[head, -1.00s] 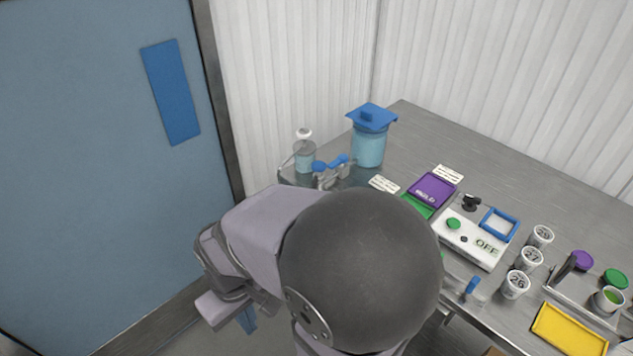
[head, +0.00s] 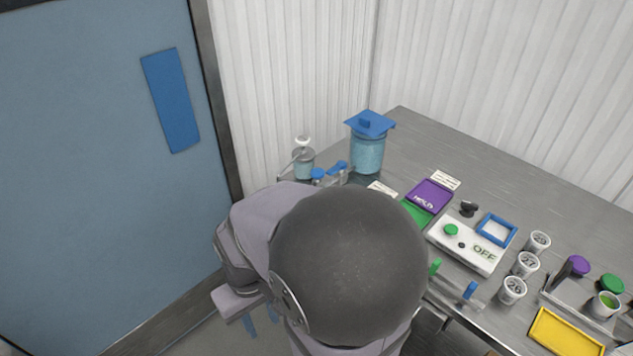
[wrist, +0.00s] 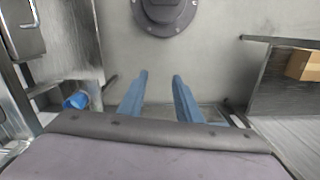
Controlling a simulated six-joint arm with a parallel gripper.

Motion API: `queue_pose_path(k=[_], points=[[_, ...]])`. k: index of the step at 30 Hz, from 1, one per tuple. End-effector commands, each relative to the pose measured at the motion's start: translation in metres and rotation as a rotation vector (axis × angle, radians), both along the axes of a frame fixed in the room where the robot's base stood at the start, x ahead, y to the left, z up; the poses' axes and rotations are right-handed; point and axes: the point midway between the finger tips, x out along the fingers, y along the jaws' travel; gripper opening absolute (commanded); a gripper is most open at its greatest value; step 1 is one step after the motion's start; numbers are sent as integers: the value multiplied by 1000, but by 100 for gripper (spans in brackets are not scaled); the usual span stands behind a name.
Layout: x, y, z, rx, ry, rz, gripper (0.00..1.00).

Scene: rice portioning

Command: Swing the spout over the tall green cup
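A small pump bottle (head: 303,164) with a white top stands at the table's far left end. A thin pale line slants down-left beside it; I cannot tell whether this is the spout. I cannot clearly make out a tall green cup. A small upright green piece (head: 435,267) is at the table's front edge, partly beside my arm. A white cup with green inside (head: 606,304) stands at the far right. My gripper (wrist: 160,76) has its two blue fingers apart, with nothing between them. It hangs over the floor, away from the table objects.
A blue-lidded jar (head: 367,150) stands at the back left. The back right tabletop is clear. A cardboard box (wrist: 303,66) shows right.

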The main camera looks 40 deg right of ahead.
Motion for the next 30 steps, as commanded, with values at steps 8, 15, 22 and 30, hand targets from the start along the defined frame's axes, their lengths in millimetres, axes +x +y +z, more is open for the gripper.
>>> queue_pose_path(k=[8,15,22,30], points=[[-31,-76,2,54,154,-387,31],[4,-198,10,107,86,-790,31],[49,-301,30,165,-22,-1230,31],[134,-354,117,345,-135,-1809,31]])
